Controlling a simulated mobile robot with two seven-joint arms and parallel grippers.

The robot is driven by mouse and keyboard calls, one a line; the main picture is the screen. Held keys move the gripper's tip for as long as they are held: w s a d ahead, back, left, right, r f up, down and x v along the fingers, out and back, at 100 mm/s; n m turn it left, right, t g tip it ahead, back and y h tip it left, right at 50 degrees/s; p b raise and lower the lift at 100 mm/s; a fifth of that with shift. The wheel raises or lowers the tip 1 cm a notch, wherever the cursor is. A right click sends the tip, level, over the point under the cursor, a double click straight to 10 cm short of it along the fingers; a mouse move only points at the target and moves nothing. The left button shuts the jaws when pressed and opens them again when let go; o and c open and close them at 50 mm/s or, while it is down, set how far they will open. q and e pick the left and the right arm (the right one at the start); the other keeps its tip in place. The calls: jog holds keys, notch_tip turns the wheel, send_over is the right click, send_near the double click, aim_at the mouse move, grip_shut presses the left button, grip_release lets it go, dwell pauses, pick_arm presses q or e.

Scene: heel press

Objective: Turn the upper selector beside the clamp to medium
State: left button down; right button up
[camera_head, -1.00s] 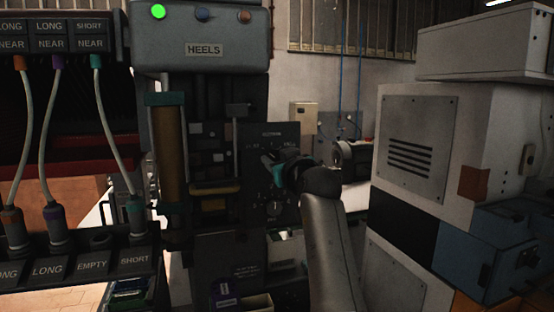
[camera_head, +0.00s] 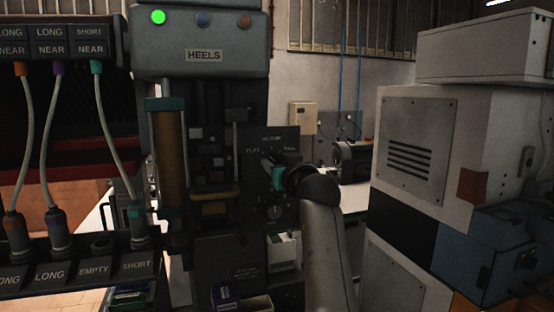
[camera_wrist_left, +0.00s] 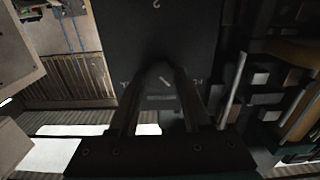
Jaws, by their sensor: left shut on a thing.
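The upper selector (camera_wrist_left: 166,75) sits on a dark panel (camera_head: 288,147) lettered FLAT, MEDIUM and TALL on the machine marked HEELS. In the left wrist view a pale slanted mark shows between the fingers; which label it points at I cannot tell. My left gripper (camera_head: 269,162) reaches the panel from the front right and is shut on the upper selector; its fingers also show in the left wrist view (camera_wrist_left: 160,88). The gripper hides most of the selector in the head view. A lower selector (camera_head: 275,213) sits below it. My right gripper is not in view.
A brass-coloured column (camera_head: 168,150) and the clamp's dark parts stand left of the panel. Plugged cables (camera_head: 110,125) hang at the far left. A pale cabinet (camera_head: 415,145) stands to the right. A small bin (camera_head: 256,304) is below.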

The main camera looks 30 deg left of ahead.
pick_arm(q)
jog(key=m+p, duration=0.3)
jog(key=m, duration=0.2)
jog(key=shift+r+p, duration=0.2)
jog(key=shift+p, duration=0.2)
jog(key=shift+f+m+p, duration=0.1)
jog(key=shift+m+p, duration=0.85)
jog(key=shift+m, duration=0.55)
jog(key=shift+c, duration=1.8)
grip_release()
jog(key=shift+f, duration=0.1)
